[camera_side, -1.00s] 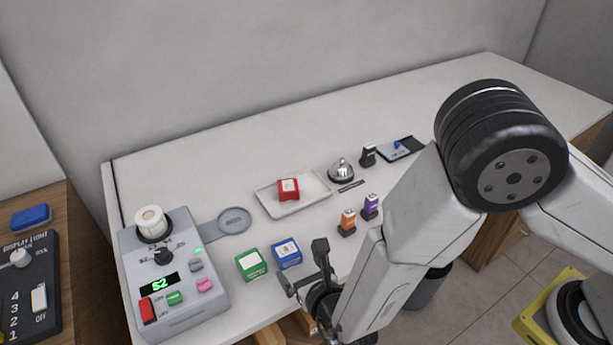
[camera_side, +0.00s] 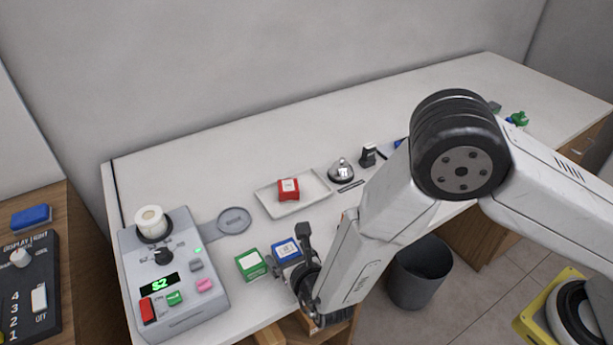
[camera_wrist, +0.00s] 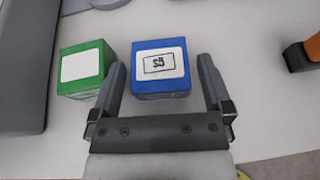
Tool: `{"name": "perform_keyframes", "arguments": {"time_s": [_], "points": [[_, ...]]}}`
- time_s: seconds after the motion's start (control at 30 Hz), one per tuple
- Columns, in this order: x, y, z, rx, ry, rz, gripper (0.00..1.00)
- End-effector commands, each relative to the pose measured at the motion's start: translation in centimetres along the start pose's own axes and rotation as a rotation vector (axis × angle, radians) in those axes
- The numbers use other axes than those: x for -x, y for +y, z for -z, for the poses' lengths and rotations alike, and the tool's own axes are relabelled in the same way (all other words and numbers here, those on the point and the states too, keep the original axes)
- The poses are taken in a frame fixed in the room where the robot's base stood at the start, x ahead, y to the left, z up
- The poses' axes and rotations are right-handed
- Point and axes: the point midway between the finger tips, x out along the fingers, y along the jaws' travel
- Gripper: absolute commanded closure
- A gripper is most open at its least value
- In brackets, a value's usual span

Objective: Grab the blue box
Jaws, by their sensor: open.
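The blue box (camera_wrist: 160,86) has a white label on top and sits on the white counter. It also shows in the side view (camera_side: 286,249), partly covered by my gripper (camera_side: 289,250). In the wrist view my gripper (camera_wrist: 162,80) is open, with one finger on each side of the blue box's near part. The box stands between and a little ahead of the fingers. I cannot tell whether either finger touches it.
A green box (camera_wrist: 84,70) stands close to the left of the blue box, near my left finger. The grey console (camera_side: 178,290) lies further left. A tray (camera_side: 312,202) with a red box (camera_side: 288,188) is behind. An orange item (camera_wrist: 304,54) stands to the right.

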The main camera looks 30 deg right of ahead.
Motion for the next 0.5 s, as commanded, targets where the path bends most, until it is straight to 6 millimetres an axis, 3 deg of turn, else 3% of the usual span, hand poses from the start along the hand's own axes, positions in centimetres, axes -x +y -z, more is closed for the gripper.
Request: {"name": "perform_keyframes", "arguments": {"time_s": [0.2, 0.5], "points": [[-1.5, -0.1, 0.0, 0.0, 0.0, 0.001, 0.0], [-1.6, 0.0, 0.0, 0.0, 0.0, 0.0, 0.0]]}}
